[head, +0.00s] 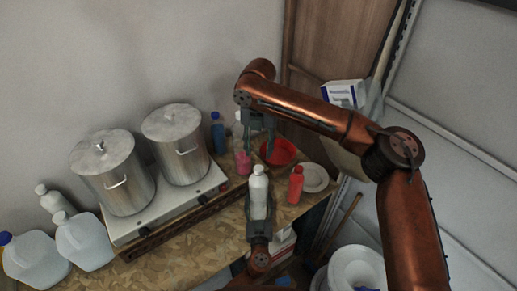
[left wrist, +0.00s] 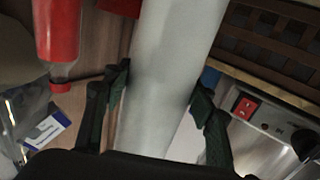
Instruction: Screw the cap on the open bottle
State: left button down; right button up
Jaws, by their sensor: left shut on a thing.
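A white bottle (head: 258,198) stands upright at the front of the worktop, with a narrower white top. I cannot tell whether that top is a bare neck or a cap. My left gripper (head: 259,220) is shut around the bottle's lower body. In the left wrist view the bottle (left wrist: 165,75) fills the space between the two dark fingers (left wrist: 160,95). My right gripper (head: 260,150) hangs behind and above the bottle, fingers down and apart, apparently empty. No separate loose cap can be made out.
A red bottle (head: 296,186) stands close to the right, near a white plate (head: 315,178) and a red bowl (head: 283,153). A pink bottle (head: 243,163) and a blue bottle (head: 217,134) stand behind. Two metal pots (head: 111,176) sit on a hot plate (head: 145,229) at left.

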aim_at(259, 167)
dwell(0.3)
jog(key=shift+f, duration=4.05)
jog(key=shift+c, duration=0.6)
